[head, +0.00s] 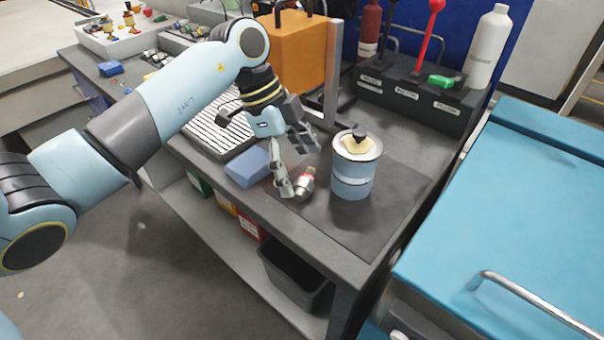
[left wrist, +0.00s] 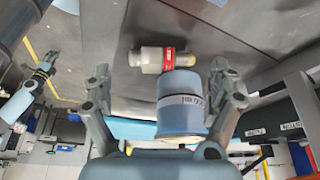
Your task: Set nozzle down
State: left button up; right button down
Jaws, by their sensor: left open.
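The nozzle (head: 306,182), silver with a red band, lies on the dark mat at the bench's front edge, just left of the blue canister (head: 352,178). It also shows in the left wrist view (left wrist: 152,59), beyond the open fingers. My left gripper (head: 297,164) is open over the mat, one finger close beside the nozzle, the other above and behind it. I cannot tell whether that finger touches the nozzle. The left gripper's fingers (left wrist: 161,80) show apart in the wrist view. My right gripper (left wrist: 47,64) shows small at the left of the wrist view, its jaws unclear.
A blue block (head: 247,167) sits left of the nozzle, beside a ribbed tray (head: 208,125). A metal post (head: 333,75) and an orange box (head: 297,50) stand behind. A dark bottle rack (head: 415,98) is at the back. The mat (head: 385,205) is clear right of the canister.

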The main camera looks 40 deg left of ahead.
pick_arm(q)
jog(key=v, duration=0.4)
jog(key=shift+a+r, duration=0.15)
jog(key=shift+r, duration=0.15)
